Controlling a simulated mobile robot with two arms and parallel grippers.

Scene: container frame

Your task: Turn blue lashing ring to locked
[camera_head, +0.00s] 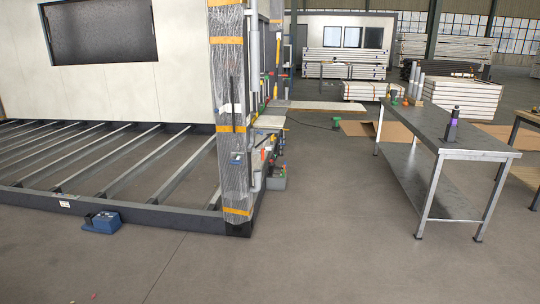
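A wrapped corner post (231,110) of the container frame stands near the middle of the view, with clear film and orange bands around it. A blue device with dark parts (101,223) rests on the floor against the frame's front beam. Neither of my grippers shows in this view.
A metal workbench (418,136) with a dark and purple tool (452,125) stands at the right. Open frame beams (110,160) lie left of the post. Tools and a grey box (276,181) stand just right of it.

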